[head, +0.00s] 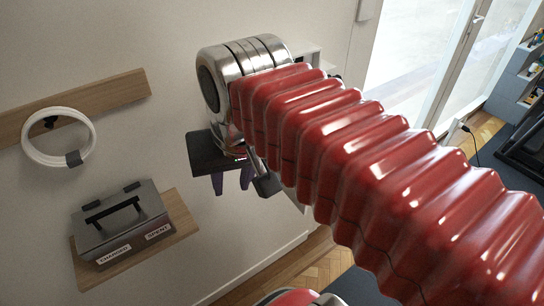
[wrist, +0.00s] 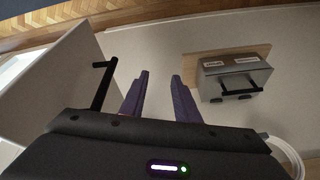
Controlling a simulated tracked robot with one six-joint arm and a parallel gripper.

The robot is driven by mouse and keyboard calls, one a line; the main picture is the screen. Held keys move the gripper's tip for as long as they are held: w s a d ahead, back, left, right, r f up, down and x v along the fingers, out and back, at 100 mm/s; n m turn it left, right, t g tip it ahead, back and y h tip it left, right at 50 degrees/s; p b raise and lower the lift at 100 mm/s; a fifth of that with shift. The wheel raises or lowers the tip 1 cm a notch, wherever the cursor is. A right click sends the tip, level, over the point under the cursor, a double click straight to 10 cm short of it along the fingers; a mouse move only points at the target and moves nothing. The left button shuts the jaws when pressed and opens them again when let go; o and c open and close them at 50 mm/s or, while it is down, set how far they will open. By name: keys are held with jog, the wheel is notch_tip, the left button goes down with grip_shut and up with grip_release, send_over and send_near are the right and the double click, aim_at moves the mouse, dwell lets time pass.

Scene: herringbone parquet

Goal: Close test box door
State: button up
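In the wrist view, a pale grey door panel (wrist: 68,75) with a black bar handle (wrist: 103,85) stands at the left and seems to belong to the test box. A brighter white part of the box (wrist: 14,66) shows beyond it at the left edge. I cannot tell how far the door stands open. My gripper (wrist: 160,75) has two purple fingers spread apart with nothing between them. The handle is just left of the fingers, apart from them. In the head view my gripper (head: 232,182) points down, and my red arm hides most of the test box (head: 306,54).
A grey metal case (head: 122,222) with a black handle and two labels sits on a wooden wall shelf (head: 180,222). A white ring (head: 27,147) hangs on a wooden board (head: 110,92). Parquet floor (wrist: 100,22) runs along the wall. A glazed door (head: 440,60) is at right.

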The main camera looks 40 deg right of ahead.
jog(key=d+r+m+g, duration=0.1)
jog(key=d+r+m, duration=0.1)
jog(key=r, duration=0.2)
jog(key=s+d+r+m+g, duration=0.1)
jog(key=d+r+m, duration=0.2)
jog(key=r, duration=0.1)
jog(key=d+r+m+g, duration=0.1)
jog(key=d+r+m, duration=0.1)
jog(key=r, duration=0.3)
jog(key=shift+s+d+r+m, duration=0.1)
jog(key=shift+s+d+m, duration=0.2)
jog(key=shift+d+m, duration=0.1)
jog(key=d+r+m+g, duration=0.1)
jog(key=d+r+m, duration=0.1)
jog(key=d, duration=0.6)
jog(key=shift+d+r+m, duration=0.15)
jog(key=shift+d+m, duration=0.05)
jog(key=shift+m, duration=0.6)
jog(key=shift+s, duration=0.1)
